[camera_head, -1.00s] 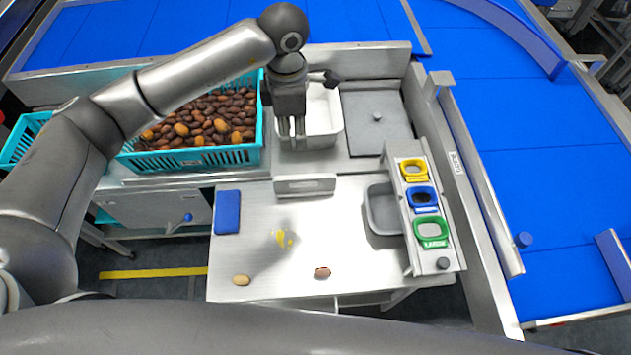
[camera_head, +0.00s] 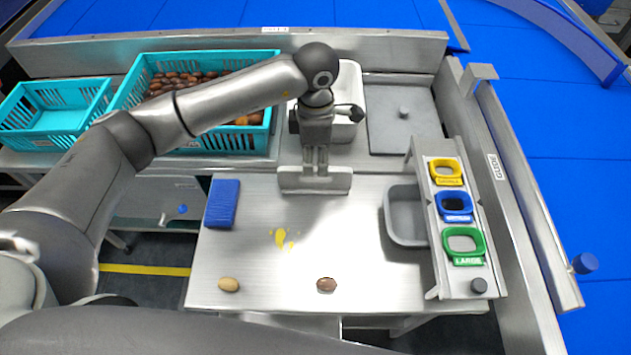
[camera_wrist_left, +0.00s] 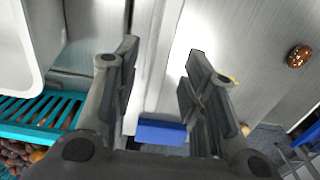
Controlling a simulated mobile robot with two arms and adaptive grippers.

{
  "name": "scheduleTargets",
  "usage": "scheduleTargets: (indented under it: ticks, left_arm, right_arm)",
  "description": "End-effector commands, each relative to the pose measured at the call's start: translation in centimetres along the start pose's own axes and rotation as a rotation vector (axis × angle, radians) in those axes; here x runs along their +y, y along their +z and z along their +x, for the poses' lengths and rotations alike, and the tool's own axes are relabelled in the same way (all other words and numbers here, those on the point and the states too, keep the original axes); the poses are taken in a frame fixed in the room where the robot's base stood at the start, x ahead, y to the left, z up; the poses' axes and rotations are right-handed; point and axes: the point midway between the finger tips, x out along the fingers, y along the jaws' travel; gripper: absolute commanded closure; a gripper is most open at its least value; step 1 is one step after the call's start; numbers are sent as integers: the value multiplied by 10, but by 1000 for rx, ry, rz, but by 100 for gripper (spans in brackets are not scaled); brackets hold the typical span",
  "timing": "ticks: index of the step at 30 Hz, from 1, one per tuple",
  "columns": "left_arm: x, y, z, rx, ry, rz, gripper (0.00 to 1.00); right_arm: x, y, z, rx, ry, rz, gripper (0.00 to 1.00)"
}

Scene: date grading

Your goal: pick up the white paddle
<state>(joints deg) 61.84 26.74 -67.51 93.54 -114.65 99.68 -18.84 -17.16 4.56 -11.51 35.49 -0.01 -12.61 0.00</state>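The white paddle (camera_head: 296,183) looks like a pale, wide rectangular piece at the back edge of the steel worktop, in front of the white bin. In the left wrist view, a pale strip (camera_wrist_left: 153,62) runs between the fingers and seems to be the paddle seen from above. My left gripper (camera_head: 316,171) points down at the middle of the paddle. Its fingers (camera_wrist_left: 163,54) are apart, one on each side of the strip. I cannot tell whether they touch it. My right gripper is not in view.
Behind are a teal crate (camera_head: 200,146) of dates, an empty teal crate (camera_head: 45,117) and the white bin (camera_head: 350,100). A blue block (camera_head: 222,204), two dates (camera_head: 326,285) (camera_head: 229,284) and a yellow smear lie on the worktop (camera_head: 300,262). A grey tray (camera_head: 392,225) and grading rings stand right.

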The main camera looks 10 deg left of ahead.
Motion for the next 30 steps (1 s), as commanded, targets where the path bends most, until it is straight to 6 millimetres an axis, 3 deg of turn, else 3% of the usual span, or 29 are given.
scheduleTargets:
  ticks: [3,11,18,27,30]
  left_arm:
    - [0,0,17,0,-3,-1,61]
    - [-1,0,38,0,-2,-1,61]
    - [-2,-1,73,0,-2,-1,61]
    - [-1,-1,80,-1,2,1,61]
    - [-1,-1,80,-1,2,1,72]
  right_arm:
    - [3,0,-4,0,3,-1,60]
    - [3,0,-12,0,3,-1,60]
    - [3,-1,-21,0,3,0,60]
    - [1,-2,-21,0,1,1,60]
    - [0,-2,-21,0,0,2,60]
